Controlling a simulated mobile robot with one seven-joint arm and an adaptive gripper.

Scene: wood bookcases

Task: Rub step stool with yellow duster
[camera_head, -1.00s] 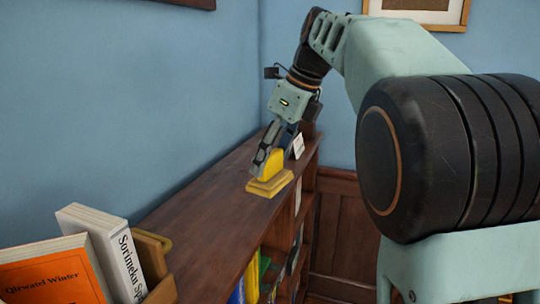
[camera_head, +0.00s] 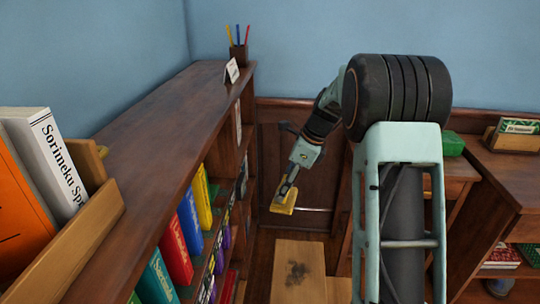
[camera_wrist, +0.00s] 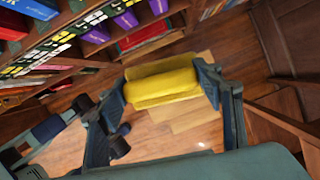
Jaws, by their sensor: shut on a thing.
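The yellow duster (camera_head: 284,205) is held in the air, off the bookcase top. My gripper (camera_head: 289,185) is shut on it. In the wrist view the duster (camera_wrist: 162,83) sits between the two fingers (camera_wrist: 160,88). The step stool (camera_head: 300,258) is a light wood surface low on the floor between the bookcases, with a dark smudge (camera_head: 296,273) on it. The duster is above the far end of the stool in the head view, apart from it. In the wrist view the stool (camera_wrist: 190,125) lies below and partly behind the duster, and its smudge is hidden there.
A long bookcase (camera_head: 150,120) with several coloured books runs along the left. A wooden book holder (camera_head: 75,245) stands on its near end, and a pencil cup (camera_head: 239,56) and small card (camera_head: 231,72) at its far end. Another bookcase (camera_head: 510,175) stands at the right.

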